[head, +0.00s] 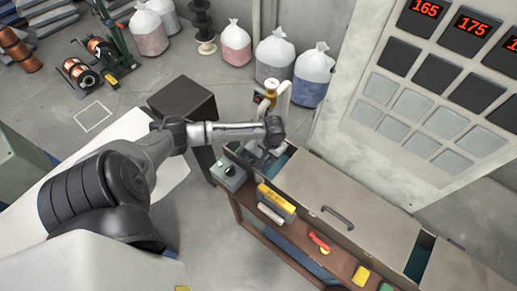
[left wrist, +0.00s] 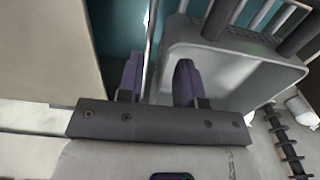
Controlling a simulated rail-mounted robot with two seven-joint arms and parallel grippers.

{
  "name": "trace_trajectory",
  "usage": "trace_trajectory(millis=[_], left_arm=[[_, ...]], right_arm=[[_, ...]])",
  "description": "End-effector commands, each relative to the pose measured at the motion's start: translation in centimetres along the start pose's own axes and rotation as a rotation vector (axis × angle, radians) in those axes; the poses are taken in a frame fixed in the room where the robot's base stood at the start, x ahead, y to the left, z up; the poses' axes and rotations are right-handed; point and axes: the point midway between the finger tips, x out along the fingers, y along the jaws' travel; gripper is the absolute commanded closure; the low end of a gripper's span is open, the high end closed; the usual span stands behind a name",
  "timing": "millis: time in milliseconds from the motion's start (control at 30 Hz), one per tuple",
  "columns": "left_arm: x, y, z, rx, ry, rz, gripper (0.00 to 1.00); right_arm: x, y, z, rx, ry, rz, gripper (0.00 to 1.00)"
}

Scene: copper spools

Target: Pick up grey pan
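The grey pan (left wrist: 235,60) fills the upper right of the left wrist view as a shallow grey tray with a raised rim. My left gripper (left wrist: 157,78) has two dark purple fingers standing apart, one on each side of the pan's left edge. I see a gap between the fingers, and cannot tell whether either touches the pan. In the head view my left gripper (head: 262,152) reaches down over the teal-lined opening at the bench's far left end. The arm's end hides most of the pan there. My right gripper is not in view.
A bench with beige lids (head: 335,200) runs to the lower right. A grey button box (head: 228,174) and a yellow-topped block (head: 276,201) sit on its front ledge. A dark stand (head: 183,102) is left of the opening. Sacks (head: 313,75) stand behind on the floor.

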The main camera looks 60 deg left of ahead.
Motion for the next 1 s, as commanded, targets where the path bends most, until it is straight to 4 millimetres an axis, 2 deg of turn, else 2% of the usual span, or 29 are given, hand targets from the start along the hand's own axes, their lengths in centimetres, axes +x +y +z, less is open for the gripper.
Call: trace_trajectory(millis=[33, 400, 1000], left_arm=[[-0.02, 0.01, 0.00, 0.000, 0.000, 0.000, 0.67], [-0.04, 0.01, 0.00, 0.000, 0.000, 0.000, 1.00], [-0.46, 0.01, -0.05, 0.000, 0.001, 0.001, 1.00]], right_arm=[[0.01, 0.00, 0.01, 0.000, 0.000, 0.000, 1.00], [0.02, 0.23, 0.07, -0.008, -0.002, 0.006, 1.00], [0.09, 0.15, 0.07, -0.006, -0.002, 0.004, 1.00]])
